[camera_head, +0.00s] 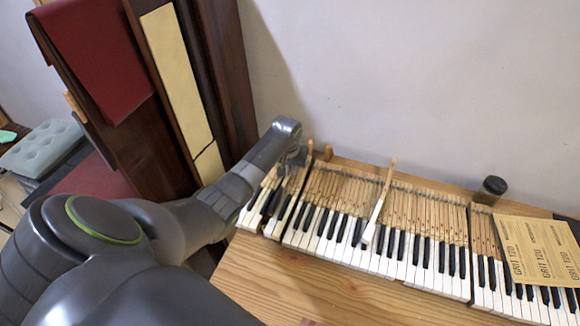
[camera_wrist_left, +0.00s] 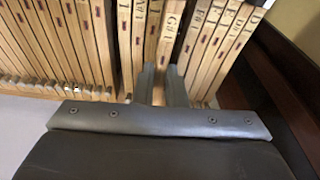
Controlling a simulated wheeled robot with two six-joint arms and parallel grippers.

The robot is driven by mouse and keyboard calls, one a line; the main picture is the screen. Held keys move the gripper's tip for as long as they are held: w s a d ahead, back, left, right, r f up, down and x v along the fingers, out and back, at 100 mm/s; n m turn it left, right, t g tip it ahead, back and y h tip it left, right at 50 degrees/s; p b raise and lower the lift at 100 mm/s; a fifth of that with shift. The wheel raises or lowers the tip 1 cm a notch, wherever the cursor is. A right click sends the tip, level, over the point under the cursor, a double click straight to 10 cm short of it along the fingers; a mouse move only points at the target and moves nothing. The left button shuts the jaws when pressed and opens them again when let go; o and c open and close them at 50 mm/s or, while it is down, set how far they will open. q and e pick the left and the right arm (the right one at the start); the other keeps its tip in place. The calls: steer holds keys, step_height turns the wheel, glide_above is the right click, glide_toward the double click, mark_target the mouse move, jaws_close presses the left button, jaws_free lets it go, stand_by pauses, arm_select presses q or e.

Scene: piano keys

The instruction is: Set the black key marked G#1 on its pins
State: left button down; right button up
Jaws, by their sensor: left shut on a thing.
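The key marked G#1 (camera_wrist_left: 171,22) is a pale wooden key stick in the left wrist view, its label near the top of the picture. My left gripper (camera_wrist_left: 161,72) is shut on this stick, with one finger on each side. In the head view my left gripper (camera_head: 297,157) is over the back of the keys at the far left end of the keyboard (camera_head: 370,235). The pins under the key are hidden, and I cannot tell whether the key is seated or raised. My right gripper is not in view.
Neighbouring labelled key sticks (camera_wrist_left: 212,30) stand close on both sides. A loose white key (camera_head: 376,212) lies across the keyboard. A dark jar (camera_head: 492,189) and GRIT 120 sheets (camera_head: 541,247) are at the right. The wooden bench (camera_head: 300,285) is bare in front.

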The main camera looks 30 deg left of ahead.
arm_select(q)
steer(key=shift+p, duration=0.35)
stand_by(0.5)
stand_by(0.5)
steer(key=shift+p, duration=0.65)
steer(key=shift+f+b, duration=0.3)
steer(key=shift+f, duration=0.25)
stand_by(0.8)
steer(key=c, duration=1.8)
jaws_free()
steer(key=shift+w+p+v, duration=0.2)
steer(key=shift+p+v, duration=0.85)
steer(key=shift+p, duration=0.2)
steer(key=shift+r, duration=0.1)
